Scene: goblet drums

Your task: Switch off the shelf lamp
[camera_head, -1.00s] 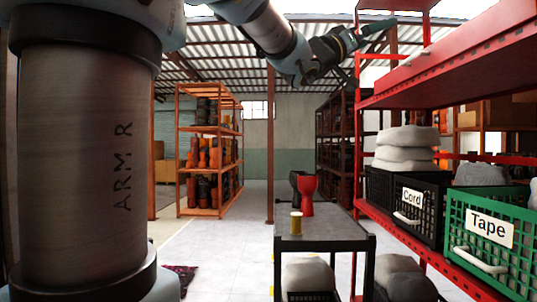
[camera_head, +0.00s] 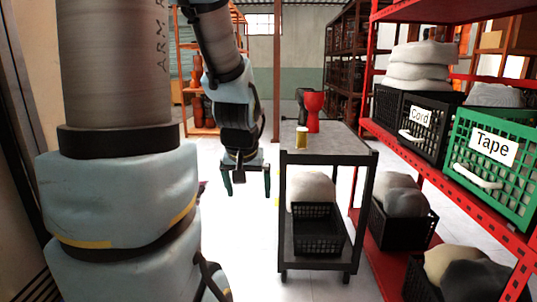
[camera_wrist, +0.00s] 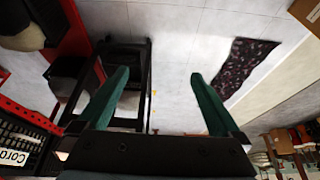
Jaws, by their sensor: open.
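No lamp or switch can be made out in either view. The red shelf rack (camera_head: 393,142) stands at the right, its upper part cut off by the picture's top edge. My gripper (camera_head: 248,190) hangs fingers down, left of the grey cart and well away from the rack. In the wrist view its two green fingers (camera_wrist: 158,76) are spread apart, with only floor between them. It is open and empty.
A grey cart (camera_head: 333,138) carries a yellow spool (camera_head: 301,139), a red goblet drum (camera_head: 314,112) and a black one. The rack holds a black Cord crate (camera_head: 422,140) and a green Tape crate (camera_head: 512,185). A dark patterned cloth (camera_wrist: 243,70) lies on the floor.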

